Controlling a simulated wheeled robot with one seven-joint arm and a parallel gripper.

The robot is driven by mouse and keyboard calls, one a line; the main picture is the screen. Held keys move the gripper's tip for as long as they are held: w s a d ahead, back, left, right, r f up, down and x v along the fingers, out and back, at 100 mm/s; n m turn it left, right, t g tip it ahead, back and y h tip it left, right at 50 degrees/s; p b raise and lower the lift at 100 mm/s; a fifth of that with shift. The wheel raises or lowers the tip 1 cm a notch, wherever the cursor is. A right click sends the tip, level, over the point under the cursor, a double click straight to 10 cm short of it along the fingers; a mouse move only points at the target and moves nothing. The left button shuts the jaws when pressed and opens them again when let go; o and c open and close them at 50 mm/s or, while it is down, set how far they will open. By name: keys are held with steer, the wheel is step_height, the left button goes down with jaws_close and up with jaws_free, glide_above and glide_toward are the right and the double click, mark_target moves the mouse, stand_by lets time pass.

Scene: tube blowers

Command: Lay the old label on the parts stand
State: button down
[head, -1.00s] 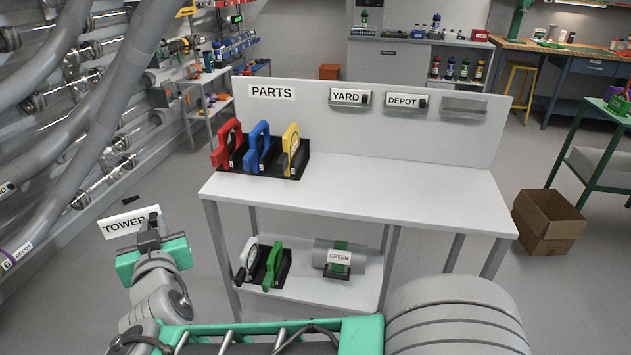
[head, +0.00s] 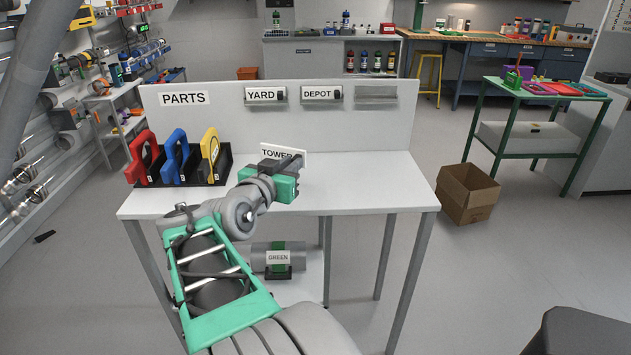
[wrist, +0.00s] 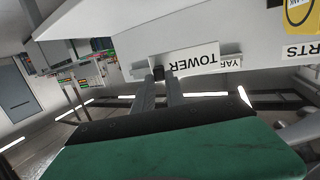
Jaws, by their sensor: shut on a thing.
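The old label is a white plate reading TOWER (head: 272,153). My gripper (head: 294,164) is shut on it, apparently by its dark grip tab. In the wrist view, the plate (wrist: 198,62) shows upside down beyond the fingertips (wrist: 159,80), with the dark tab between them. The parts stand (head: 365,180) is a white table with an upright back panel marked PARTS. The label is over the middle of its top, upright in front of the panel. My arm hides its lower part, so I cannot tell how high it is above the top.
A black rack (head: 222,178) with red, blue and yellow handled tools stands at the left of the stand top. The YARD (head: 262,95) and DEPOT (head: 318,94) labels sit on the panel beside an empty holder (head: 376,94). The stand's right half is clear. A cardboard box (head: 468,195) is right of it.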

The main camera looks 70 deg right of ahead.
steer(key=w+d+f, duration=0.1)
steer(key=d+f, duration=0.4)
steer(key=d, duration=0.2)
glide_above(305, 195)
step_height(305, 195, down, 4)
steer(key=shift+d+r+b, duration=0.1)
steer(key=shift+d+b, duration=0.05)
steer(key=shift+b, duration=0.25)
steer(key=shift+f, duration=1.5)
steer(key=shift+f+b, duration=0.2)
steer(key=shift+b, duration=0.2)
steer(key=c, duration=1.4)
jaws_free()
steer(key=shift+r, duration=0.1)
